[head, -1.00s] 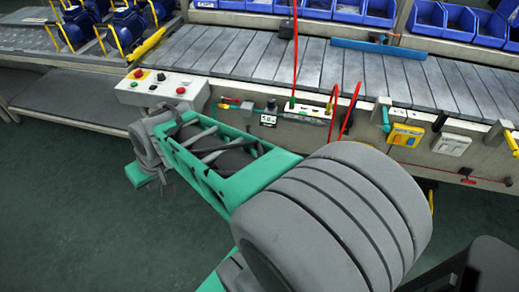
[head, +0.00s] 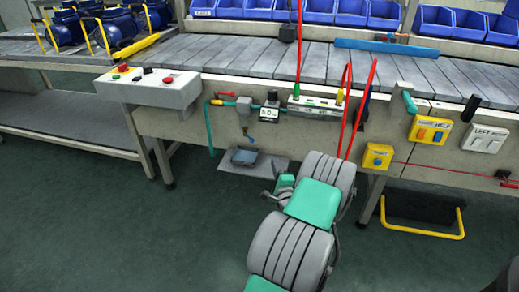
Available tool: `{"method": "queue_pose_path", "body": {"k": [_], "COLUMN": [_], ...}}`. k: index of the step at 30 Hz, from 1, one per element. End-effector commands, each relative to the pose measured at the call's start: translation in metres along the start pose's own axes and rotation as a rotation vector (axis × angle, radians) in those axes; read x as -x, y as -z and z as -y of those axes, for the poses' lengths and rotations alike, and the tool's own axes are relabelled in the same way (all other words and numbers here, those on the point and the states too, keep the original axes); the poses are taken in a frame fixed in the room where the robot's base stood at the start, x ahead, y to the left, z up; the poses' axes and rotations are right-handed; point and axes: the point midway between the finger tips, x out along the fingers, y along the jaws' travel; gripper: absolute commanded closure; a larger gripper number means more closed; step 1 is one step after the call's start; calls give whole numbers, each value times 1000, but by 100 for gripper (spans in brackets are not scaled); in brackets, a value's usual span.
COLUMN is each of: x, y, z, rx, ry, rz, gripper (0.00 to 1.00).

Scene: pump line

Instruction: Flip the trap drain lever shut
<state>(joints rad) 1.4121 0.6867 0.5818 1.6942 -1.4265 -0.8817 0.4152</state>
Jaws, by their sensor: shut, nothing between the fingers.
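A small blue lever (head: 250,138), which looks like the trap drain lever, hangs below a grey trap housing (head: 243,104) on the conveyor's front face. It is too small to tell its exact angle. A red handle (head: 225,93) sits on the pipe just above left. My gripper (head: 267,196) is low in front of the conveyor, below and right of the lever and apart from it. It is shut and empty, partly hidden by my wrist.
A grey shelf with a dark tray (head: 245,157) is under the lever. A button box (head: 148,88) juts out at left. The floor at left is clear.

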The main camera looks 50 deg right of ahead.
Motion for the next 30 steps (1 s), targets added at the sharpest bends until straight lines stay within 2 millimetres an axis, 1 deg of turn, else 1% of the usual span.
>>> {"method": "queue_pose_path", "body": {"k": [4, 7, 18, 19, 21, 24, 27, 30], "x": [-6, -20, -100, -104, -106, -108, -110, -110], "y": [-1, -2, -3, -5, -20, -33, -39, -41], "z": [0, 0, 0, -1, -1, -1, 0, -1], "rx": [3, 5, 7, 5, 3, 3, 3, 3], "ry": [-1, -1, 1, 0, -2, -2, 0, -1], "rz": [4, 6, 7, 7, 7, 6, 5, 3], "gripper": [100, 100, 100, 100, 100, 100, 100, 100]}}
